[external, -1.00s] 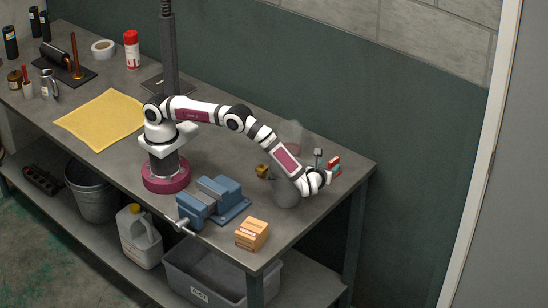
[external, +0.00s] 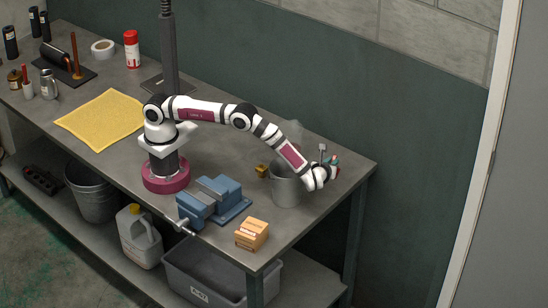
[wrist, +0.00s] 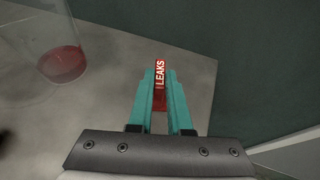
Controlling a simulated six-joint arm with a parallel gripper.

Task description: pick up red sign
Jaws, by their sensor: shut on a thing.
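The red sign (wrist: 160,72), with white letters reading LEAKS, stands between the teal fingers of my gripper (wrist: 160,88) in the wrist view. My gripper is shut on it. The sign's lower part shows as a red strip between the fingers. In the external view my gripper (external: 334,161) is low over the right end of the workbench, near its back right corner. The sign is small there and mostly hidden by the gripper and wrist. I cannot tell whether the sign still touches the bench.
A clear vessel with red liquid (wrist: 63,62) stands left of my gripper in the wrist view. A grey metal can (external: 287,187) stands beside my wrist. The wall is close behind.

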